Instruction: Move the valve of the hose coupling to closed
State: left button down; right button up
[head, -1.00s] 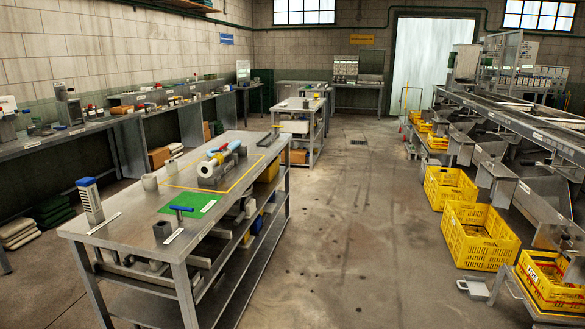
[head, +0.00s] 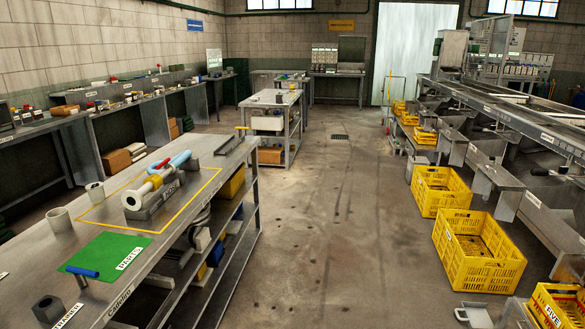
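The hose coupling (head: 154,183) sits on a grey block-like holder (head: 160,197) on the steel bench at the left of the head view. Neither of my grippers is in view.
A yellow line frames the coupling on the bench. Nearer stand a green mat (head: 104,252), a blue-handled tool (head: 82,272), a grey nut-like block (head: 48,309) and a grey cup (head: 59,219). Yellow crates (head: 478,252) line the right. The middle floor is clear.

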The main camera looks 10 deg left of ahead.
aim_at(165, 163)
jog(key=i+u, duration=0.1)
jog(key=i, duration=0.75)
jog(key=i+l+u, duration=0.15)
jog(key=i, duration=0.65)
